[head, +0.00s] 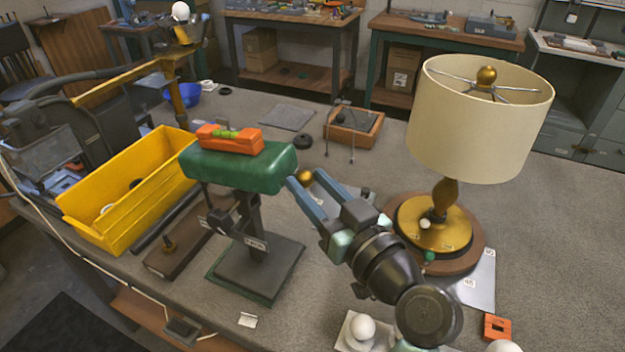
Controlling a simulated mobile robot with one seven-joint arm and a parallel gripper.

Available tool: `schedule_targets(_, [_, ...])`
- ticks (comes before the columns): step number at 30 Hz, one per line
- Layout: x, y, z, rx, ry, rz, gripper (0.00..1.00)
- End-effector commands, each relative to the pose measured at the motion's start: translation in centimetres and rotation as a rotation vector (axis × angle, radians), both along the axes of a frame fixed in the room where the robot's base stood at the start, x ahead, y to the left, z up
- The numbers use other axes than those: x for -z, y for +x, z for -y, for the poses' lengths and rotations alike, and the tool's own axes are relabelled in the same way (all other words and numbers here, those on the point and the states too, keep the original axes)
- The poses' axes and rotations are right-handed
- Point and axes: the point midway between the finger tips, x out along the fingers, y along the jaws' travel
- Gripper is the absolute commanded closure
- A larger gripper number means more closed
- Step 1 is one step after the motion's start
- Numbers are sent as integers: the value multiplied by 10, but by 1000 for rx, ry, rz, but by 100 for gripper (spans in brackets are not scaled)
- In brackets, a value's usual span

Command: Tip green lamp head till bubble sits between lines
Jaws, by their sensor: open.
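The green lamp head (240,168) is a long block on a dark post and square base (258,270). An orange spirit level (230,142) with a green vial (225,133) lies on its top. The bubble and lines are too small to read. My gripper (306,180) is open, its two blue fingers pointing up and left near the head's right end. A brass ball (304,175) shows between or behind the fingertips. I cannot tell whether the fingers touch the head or the ball. Nothing is clearly held.
A yellow bin (130,200) stands left of the lamp head. A brass lamp with a cream shade (480,120) stands to the right, close to my arm. A wooden tray (354,128) lies behind. White bulbs (362,327) sit at the front. The grey bench top is clear at far right.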

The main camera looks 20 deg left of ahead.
Motion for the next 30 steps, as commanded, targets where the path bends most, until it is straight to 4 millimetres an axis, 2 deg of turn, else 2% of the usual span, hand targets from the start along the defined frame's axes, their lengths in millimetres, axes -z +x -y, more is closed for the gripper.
schedule_targets(8, [0,1,-2,0,-1,1,54])
schedule_targets(16, [0,1,-1,0,0,0,100])
schedule_targets(30, [0,1,-1,0,-1,-1,100])
